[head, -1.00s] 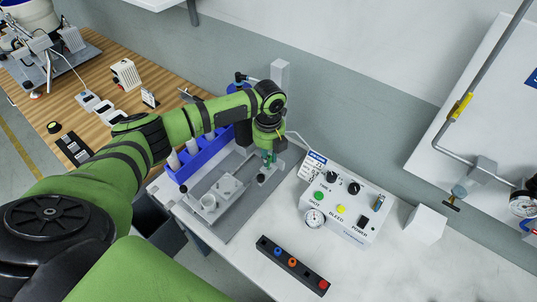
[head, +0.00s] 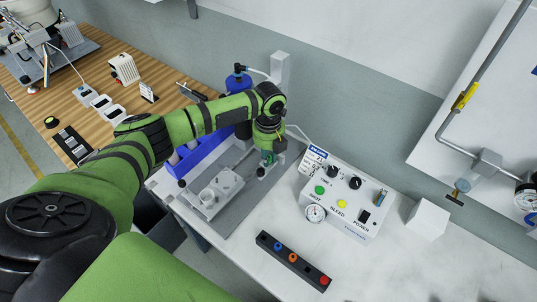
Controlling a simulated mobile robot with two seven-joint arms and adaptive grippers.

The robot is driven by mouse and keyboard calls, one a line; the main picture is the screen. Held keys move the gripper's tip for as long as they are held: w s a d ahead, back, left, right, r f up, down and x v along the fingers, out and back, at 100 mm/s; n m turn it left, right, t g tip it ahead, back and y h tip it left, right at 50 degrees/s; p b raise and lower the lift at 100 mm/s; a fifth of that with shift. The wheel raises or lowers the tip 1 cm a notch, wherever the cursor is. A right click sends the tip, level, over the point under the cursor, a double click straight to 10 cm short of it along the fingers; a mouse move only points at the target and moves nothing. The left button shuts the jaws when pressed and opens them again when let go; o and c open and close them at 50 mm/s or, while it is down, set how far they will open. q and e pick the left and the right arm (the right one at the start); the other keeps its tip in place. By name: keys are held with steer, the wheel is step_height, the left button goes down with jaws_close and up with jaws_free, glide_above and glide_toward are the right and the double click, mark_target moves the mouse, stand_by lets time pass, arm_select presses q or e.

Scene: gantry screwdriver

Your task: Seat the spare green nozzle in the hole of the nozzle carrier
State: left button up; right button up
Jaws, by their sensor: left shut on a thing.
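My left gripper (head: 269,149) hangs over the back right of the grey base plate (head: 238,213), below the green wrist. It is shut on a small green piece, the green nozzle (head: 267,157); the fingers are small and partly hidden. Just below the nozzle stands a small grey post (head: 262,171). I cannot tell whether this is the nozzle carrier, whether the nozzle touches it, or where the hole is. My right gripper is out of view.
A grey fixture with a round cup (head: 207,195) sits on the plate. A control box (head: 343,201) is to the right. A black strip (head: 310,279) holds coloured pieces in front.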

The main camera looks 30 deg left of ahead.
arm_select(q)
steer(key=shift+f, duration=0.2)
steer(key=o, duration=0.8)
steer(key=shift+o, duration=0.2)
steer(key=shift+r, duration=0.1)
steer(key=shift+r, duration=0.5)
step_height(320, 180, up, 11)
steer(key=shift+s+a+f, duration=0.1)
steer(key=shift+s, duration=0.05)
